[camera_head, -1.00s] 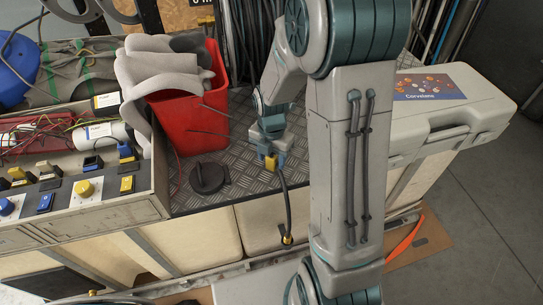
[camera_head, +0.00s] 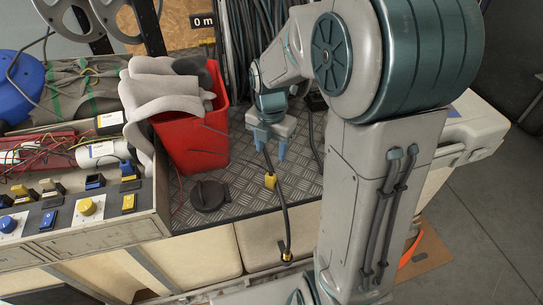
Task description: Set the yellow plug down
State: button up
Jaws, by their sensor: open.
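The yellow plug (camera_head: 270,181) rests on the metal checker-plate surface (camera_head: 238,193), with a dark cable running from it over the front edge. My gripper (camera_head: 268,148) is above and slightly behind the plug in the picture, its two blue fingers apart and empty. A gap shows between the fingertips and the plug. The cable hangs down the front to a brass end fitting (camera_head: 287,255).
A red bin (camera_head: 192,135) holding grey foam pieces stands left of my gripper. A black round cap (camera_head: 209,195) lies on the plate. A control panel with switches (camera_head: 75,209) is at the left. A pale case (camera_head: 474,128) is at the right.

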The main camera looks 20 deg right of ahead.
jog(key=s+r+m+t, duration=0.1)
jog(key=s+r+m, duration=0.2)
jog(key=s+m, duration=0.4)
jog(key=s+r+m+t, duration=0.1)
jog(key=s+r+m, duration=0.2)
jog(key=s+m, duration=0.5)
jog(key=m, duration=1.2)
jog(key=shift+a, duration=0.25)
jog(key=shift+r, duration=0.1)
